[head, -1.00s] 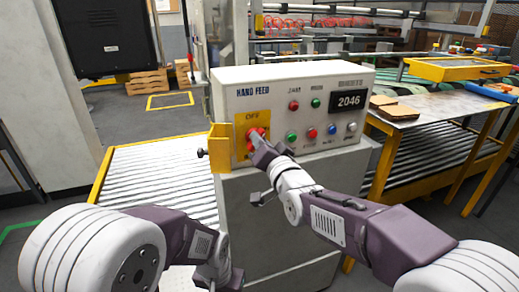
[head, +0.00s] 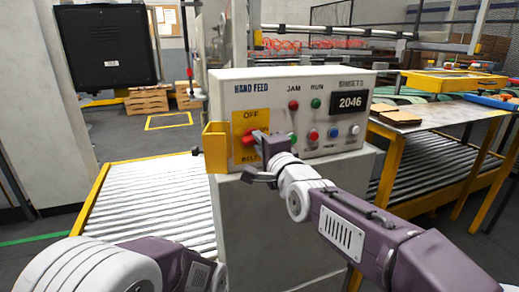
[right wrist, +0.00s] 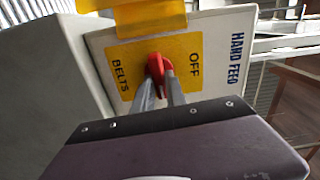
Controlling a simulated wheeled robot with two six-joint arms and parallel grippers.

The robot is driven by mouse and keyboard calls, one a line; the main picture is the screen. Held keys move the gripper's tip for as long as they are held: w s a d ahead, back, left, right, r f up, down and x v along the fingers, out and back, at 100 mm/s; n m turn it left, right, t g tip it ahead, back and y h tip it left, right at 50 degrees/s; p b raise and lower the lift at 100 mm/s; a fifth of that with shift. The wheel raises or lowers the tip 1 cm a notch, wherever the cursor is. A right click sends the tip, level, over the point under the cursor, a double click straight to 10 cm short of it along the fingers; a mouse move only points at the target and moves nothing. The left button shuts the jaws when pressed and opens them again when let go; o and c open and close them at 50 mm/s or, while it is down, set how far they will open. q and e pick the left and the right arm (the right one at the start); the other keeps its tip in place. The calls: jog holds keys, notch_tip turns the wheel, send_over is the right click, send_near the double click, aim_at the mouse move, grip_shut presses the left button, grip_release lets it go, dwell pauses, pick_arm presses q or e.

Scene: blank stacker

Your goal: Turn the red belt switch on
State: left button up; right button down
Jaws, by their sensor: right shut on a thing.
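The red belt switch (head: 247,139) sits on a yellow plate (head: 240,121) at the left of the white hand feed panel. The plate reads OFF above the switch and BELTS below it. My right gripper (head: 258,139) is at the switch, its fingers shut on the red handle. In the right wrist view both fingertips close around the red handle (right wrist: 155,67), which stands between the words OFF and BELTS. The fingers hide part of the handle, so its exact angle is hard to tell. My left arm shows at the lower left, but its gripper is out of view.
A yellow guard (head: 215,147) stands out at the panel's left edge, close to the switch. A roller conveyor (head: 150,195) lies left, a table (head: 440,112) right.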

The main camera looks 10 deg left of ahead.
jog(key=shift+f+m+b, duration=0.1)
jog(key=shift+m+b, duration=0.25)
jog(key=shift+m, duration=0.15)
jog(key=c, duration=1.4)
grip_release()
jog(key=shift+o, duration=0.2)
jog(key=v, duration=0.9)
jog(key=shift+b, duration=0.3)
